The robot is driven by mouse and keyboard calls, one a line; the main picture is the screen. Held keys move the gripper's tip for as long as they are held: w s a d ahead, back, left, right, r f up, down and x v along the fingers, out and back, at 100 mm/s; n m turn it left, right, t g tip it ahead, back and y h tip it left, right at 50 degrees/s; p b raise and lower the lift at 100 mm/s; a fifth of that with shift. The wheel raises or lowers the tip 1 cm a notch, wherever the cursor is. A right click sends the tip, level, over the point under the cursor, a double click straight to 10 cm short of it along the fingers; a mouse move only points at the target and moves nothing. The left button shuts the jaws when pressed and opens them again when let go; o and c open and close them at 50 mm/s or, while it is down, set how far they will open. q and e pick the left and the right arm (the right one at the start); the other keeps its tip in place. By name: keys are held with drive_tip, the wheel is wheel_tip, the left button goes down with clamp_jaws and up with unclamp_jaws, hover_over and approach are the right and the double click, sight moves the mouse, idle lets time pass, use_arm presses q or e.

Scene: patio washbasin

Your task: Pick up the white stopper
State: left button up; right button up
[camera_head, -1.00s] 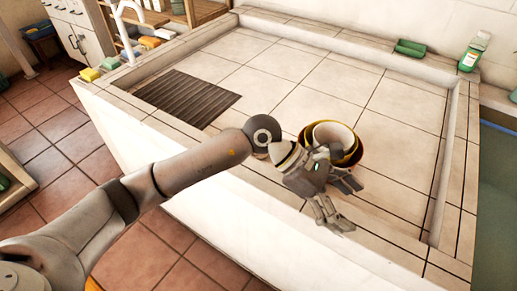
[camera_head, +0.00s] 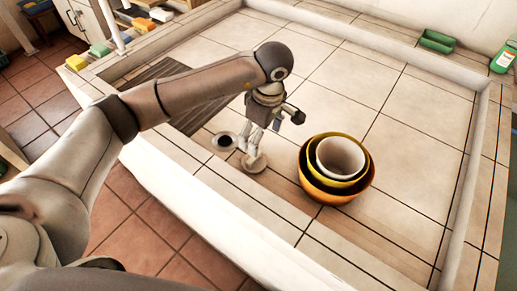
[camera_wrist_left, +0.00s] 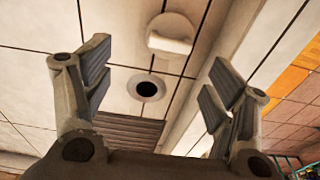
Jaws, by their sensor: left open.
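The white stopper (camera_head: 255,163) lies on the tiled basin floor, close to the drain hole (camera_head: 224,141). My left gripper (camera_head: 264,138) is open and empty, just above and beside the stopper in the head view. In the left wrist view the stopper (camera_wrist_left: 172,34) shows whole as a pale round piece ahead of the fingers, with the dark drain hole (camera_wrist_left: 147,88) between the two open fingers (camera_wrist_left: 155,97). The stopper stands apart from the hole. My right gripper is not in view.
Nested bowls (camera_head: 334,183), orange, yellow and white, stand right of my gripper. A dark slatted mat (camera_head: 190,110) lies beside the drain, partly behind my arm. The basin's low rim (camera_head: 205,170) runs along the front.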

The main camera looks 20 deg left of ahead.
sight(254, 159)
use_arm(q)
drive_tip(key=f, duration=0.4)
drive_tip(key=shift+s+a+f, duration=0.25)
drive_tip(key=shift+s+a, duration=0.1)
drive_tip(key=shift+s, duration=0.05)
drive_tip(key=shift+f+p, duration=0.3)
drive_tip(key=f, duration=0.2)
drive_tip(key=a+f+p, duration=0.1)
drive_tip(key=f, duration=0.1)
drive_tip(key=shift+s+f, duration=0.1)
drive_tip(key=shift+s, duration=0.05)
drive_tip(key=shift+f, duration=0.4)
drive_tip(key=shift+c, duration=0.2)
drive_tip(key=c, duration=0.8)
drive_tip(key=shift+c, duration=0.3)
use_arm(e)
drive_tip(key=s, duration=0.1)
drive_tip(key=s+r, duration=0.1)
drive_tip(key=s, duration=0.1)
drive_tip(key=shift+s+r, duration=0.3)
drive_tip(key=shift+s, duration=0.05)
